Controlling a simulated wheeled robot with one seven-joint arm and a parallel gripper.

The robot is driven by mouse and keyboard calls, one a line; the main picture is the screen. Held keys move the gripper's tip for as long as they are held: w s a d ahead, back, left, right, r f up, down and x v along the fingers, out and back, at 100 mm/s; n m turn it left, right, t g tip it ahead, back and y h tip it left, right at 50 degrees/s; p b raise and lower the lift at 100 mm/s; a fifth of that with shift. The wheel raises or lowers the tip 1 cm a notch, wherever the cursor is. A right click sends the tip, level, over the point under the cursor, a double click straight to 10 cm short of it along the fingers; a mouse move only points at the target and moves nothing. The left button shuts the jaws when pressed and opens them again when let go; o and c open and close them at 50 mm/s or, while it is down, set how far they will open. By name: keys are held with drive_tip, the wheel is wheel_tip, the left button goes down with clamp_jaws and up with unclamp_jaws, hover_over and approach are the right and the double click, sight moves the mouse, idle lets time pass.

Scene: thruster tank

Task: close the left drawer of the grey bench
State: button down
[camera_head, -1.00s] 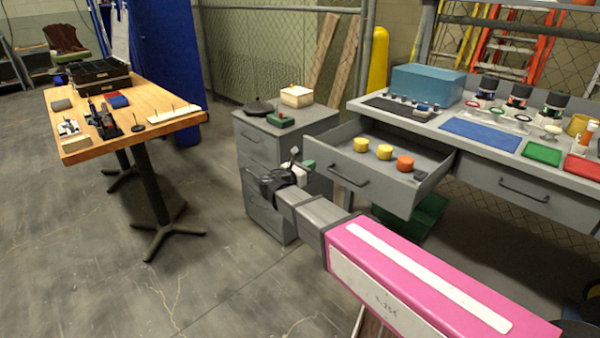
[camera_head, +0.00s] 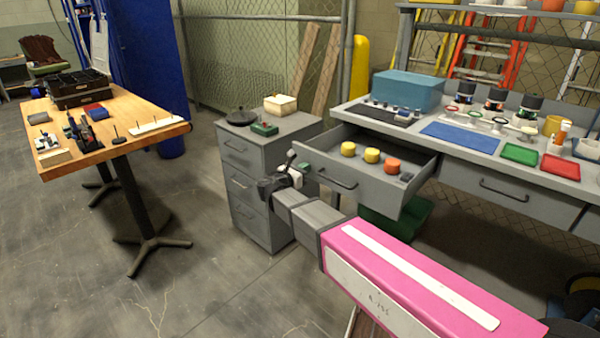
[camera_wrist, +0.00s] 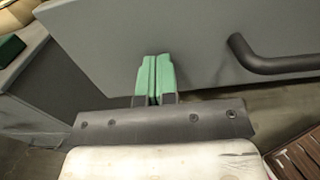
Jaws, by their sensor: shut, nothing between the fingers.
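The left drawer (camera_head: 350,188) of the grey bench (camera_head: 460,150) is pulled well out, with two yellow and one orange round pieces inside. Its dark bar handle (camera_head: 332,180) is on the front panel. In the wrist view the drawer front (camera_wrist: 190,40) fills the upper part, with the handle (camera_wrist: 270,62) to the right of my fingers. My gripper (camera_head: 297,168) is at the left end of the drawer front. Its green fingertips (camera_wrist: 155,75) are together and empty, pointing at the lower part of the panel. I cannot tell whether they touch it.
A grey drawer cabinet (camera_head: 262,160) stands just left of the open drawer, close behind my gripper. The bench's right drawer (camera_head: 510,190) is shut. A green bin (camera_head: 405,220) is under the bench. A wooden table (camera_head: 120,130) stands at the left, with free floor (camera_head: 200,285) between.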

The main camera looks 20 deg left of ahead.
drive_tip(key=x, duration=3.2)
drive_tip(key=shift+w+f, duration=0.15)
drive_tip(key=shift+w, duration=0.15)
